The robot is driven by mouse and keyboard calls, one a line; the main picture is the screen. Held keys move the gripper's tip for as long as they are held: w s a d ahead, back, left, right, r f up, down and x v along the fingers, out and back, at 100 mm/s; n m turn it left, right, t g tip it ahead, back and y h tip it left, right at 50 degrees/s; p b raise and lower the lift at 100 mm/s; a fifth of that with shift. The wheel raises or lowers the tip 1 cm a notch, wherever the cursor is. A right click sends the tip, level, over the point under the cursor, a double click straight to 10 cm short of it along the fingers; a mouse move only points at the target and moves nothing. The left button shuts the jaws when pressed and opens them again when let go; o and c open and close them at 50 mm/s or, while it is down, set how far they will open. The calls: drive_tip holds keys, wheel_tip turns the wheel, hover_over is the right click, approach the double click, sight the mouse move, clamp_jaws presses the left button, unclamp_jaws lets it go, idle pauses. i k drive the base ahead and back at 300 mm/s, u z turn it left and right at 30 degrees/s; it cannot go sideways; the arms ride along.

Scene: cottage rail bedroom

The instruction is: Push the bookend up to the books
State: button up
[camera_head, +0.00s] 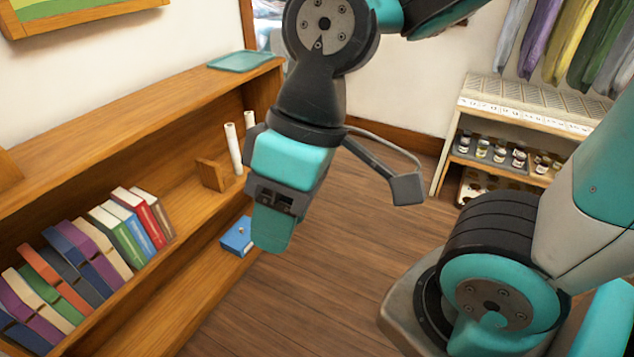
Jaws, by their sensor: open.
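The wooden bookend (211,175) stands on the middle shelf of the bookcase, beside two white candles. Several books (85,258) lean in a row on the same shelf at the left, red and cream ones at the right end. A stretch of bare shelf lies between that end and the bookend. My gripper (272,228) hangs in front of the shelf, to the right of and lower in the picture than the bookend, apart from it. Its fingers point down and overlap in this view, so the gap between them is hidden. I see nothing held.
The white candles (233,148) stand close to the right of the bookend. A blue box (237,236) sits on the lower shelf. A teal tray (240,60) lies on the bookcase top. A white rack (520,130) with jars stands at the right. The wooden floor (330,270) between is clear.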

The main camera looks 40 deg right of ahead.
sight(219, 180)
drive_tip(key=z, duration=0.2)
drive_tip(key=k, duration=0.25)
drive_tip(key=z, duration=0.45)
drive_tip(key=i, duration=1.65)
drive_tip(key=u, duration=0.85)
